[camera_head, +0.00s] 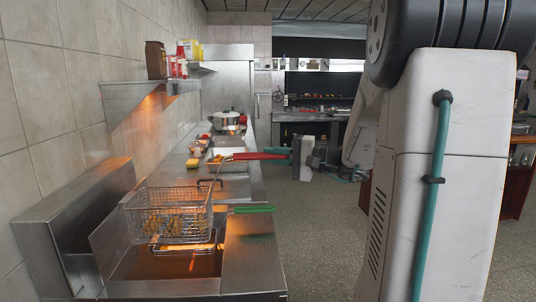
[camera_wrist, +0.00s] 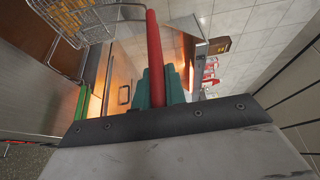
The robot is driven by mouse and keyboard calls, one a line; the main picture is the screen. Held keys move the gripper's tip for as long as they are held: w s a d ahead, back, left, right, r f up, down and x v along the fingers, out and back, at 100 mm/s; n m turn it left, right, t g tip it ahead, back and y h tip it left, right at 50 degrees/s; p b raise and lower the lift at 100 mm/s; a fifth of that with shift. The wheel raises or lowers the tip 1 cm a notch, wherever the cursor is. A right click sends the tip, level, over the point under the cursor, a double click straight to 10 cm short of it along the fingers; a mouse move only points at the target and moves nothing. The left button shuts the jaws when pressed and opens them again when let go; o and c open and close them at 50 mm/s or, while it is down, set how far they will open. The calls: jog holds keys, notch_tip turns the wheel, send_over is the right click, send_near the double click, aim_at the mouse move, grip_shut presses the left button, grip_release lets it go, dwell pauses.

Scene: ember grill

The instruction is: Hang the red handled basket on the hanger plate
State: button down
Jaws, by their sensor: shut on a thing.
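The red handled basket (camera_head: 165,214) is a wire basket with golden fries in it. It hangs in the air above the fryer, roughly level, with its red handle (camera_head: 258,156) slanting up to the right. My gripper (camera_head: 294,153) is shut on the red handle. In the wrist view, the teal fingers (camera_wrist: 160,88) close around the red handle (camera_wrist: 154,50), and the basket (camera_wrist: 78,18) shows at the top left. An upright steel panel (camera_head: 72,210) stands behind the fryer by the wall, left of the basket. I cannot tell whether it is the hanger plate; the basket partly covers that area.
A green handle (camera_head: 250,208) of a second basket lies low over the fryer, just under the held basket. The fryer's steel front (camera_head: 250,265) is bare. A pot (camera_head: 227,117) stands farther along the counter.

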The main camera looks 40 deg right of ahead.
aim_at(264, 156)
jog(key=shift+w+a, duration=0.65)
jog(key=shift+a, duration=0.35)
jog(key=shift+w+a, duration=0.65)
jog(key=shift+a, duration=0.3)
jog(key=shift+w+a+f, duration=0.1)
jog(key=shift+f, duration=1.95)
jog(key=c, duration=1.4)
grip_release()
jog(key=shift+o, duration=0.2)
jog(key=v, duration=0.8)
jog(key=shift+a, duration=0.1)
